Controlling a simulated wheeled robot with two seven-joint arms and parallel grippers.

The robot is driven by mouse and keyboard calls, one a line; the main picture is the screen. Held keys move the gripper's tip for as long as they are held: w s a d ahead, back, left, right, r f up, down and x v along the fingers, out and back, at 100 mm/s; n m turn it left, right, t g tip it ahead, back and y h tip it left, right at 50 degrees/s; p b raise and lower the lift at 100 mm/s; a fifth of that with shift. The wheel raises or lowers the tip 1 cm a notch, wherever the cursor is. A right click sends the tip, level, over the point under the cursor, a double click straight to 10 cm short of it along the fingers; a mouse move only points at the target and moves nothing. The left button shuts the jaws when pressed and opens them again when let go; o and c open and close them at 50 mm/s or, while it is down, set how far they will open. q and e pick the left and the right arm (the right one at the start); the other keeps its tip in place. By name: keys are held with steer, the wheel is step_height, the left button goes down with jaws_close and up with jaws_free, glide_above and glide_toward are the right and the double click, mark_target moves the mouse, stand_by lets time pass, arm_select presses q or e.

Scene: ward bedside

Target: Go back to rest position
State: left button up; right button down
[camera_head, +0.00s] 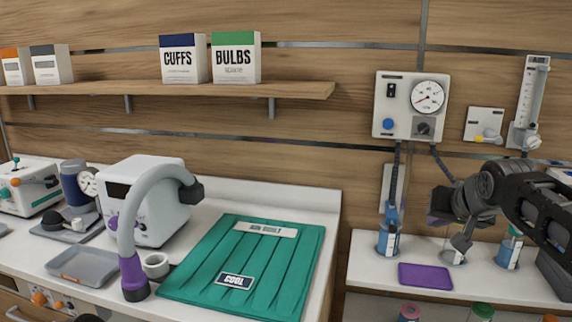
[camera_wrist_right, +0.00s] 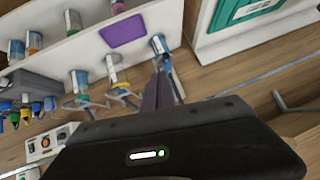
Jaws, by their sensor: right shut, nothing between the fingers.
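My right gripper (camera_head: 461,242) is in front of the wall at the right, over the narrow white shelf (camera_head: 360,272). Its dark fingers also show in the right wrist view (camera_wrist_right: 160,82), together and with nothing held. My right arm comes in from the right edge. My left gripper is in neither view.
A purple mat (camera_head: 425,276) and blue holders (camera_head: 388,240) stand near the right gripper. A gauge box (camera_head: 410,105) hangs above. A green pad (camera_head: 245,268), a white machine (camera_head: 150,200) and a grey tray (camera_head: 84,266) occupy the left counter.

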steer(key=w+a+f+n+y, duration=0.1)
steer(key=w+a+f, duration=0.1)
steer(key=a+f, duration=0.55)
steer(key=w+a+f+n+y, duration=0.1)
steer(key=w+a+f+y, duration=0.2)
steer(key=f, duration=0.7)
steer(key=s+a+f+g+p, duration=0.1)
steer(key=s+a+f, duration=0.3)
steer(key=f, duration=0.5)
steer(key=s+a+f+g, duration=0.1)
steer(key=s+a+f, duration=0.2)
steer(key=f, duration=0.6)
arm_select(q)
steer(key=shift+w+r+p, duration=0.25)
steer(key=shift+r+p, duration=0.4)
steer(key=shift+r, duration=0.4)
arm_select(e)
steer(key=s+a+f+g, duration=0.2)
steer(key=s+f, duration=0.4)
steer(key=s, duration=0.4)
steer(key=s+a+f+g, duration=0.2)
steer(key=s+f, duration=0.5)
steer(key=s, duration=0.3)
steer(key=s+a+f+g, duration=0.2)
steer(key=s+f, duration=0.5)
steer(key=s, duration=0.4)
steer(key=shift+a+g+y, duration=0.3)
steer(key=shift+a+g, duration=0.05)
steer(key=shift+g, duration=0.25)
